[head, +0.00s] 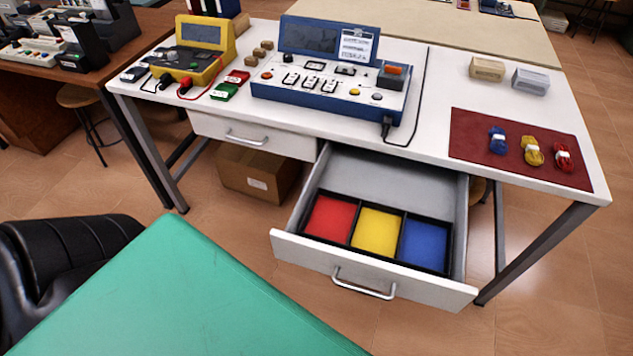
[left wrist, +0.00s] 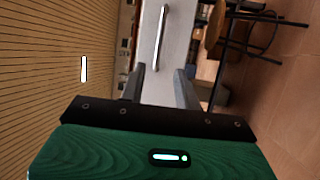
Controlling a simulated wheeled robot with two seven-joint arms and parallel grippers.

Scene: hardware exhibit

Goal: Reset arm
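My left gripper (left wrist: 160,72) shows in the left wrist view with its two dark fingers apart and nothing between them. Beyond the fingers is a pale drawer front with a metal handle (left wrist: 161,38), apart from the gripper. Neither gripper shows in the head view. There, the right drawer (head: 290,246) of the white workbench (head: 436,92) is pulled out, with a handle (head: 364,284) on its front. A black tray inside has red (head: 330,219), yellow (head: 377,230) and blue (head: 425,244) compartments, which look empty. My right gripper is hidden from both views.
The left drawer (head: 250,137) is shut. On the bench are a blue instrument (head: 325,95), a yellow meter (head: 190,68) and a dark red mat (head: 475,148) with blue, yellow and red cable bundles. A cardboard box (head: 257,174) is under the bench. The open drawer juts into the floor space.

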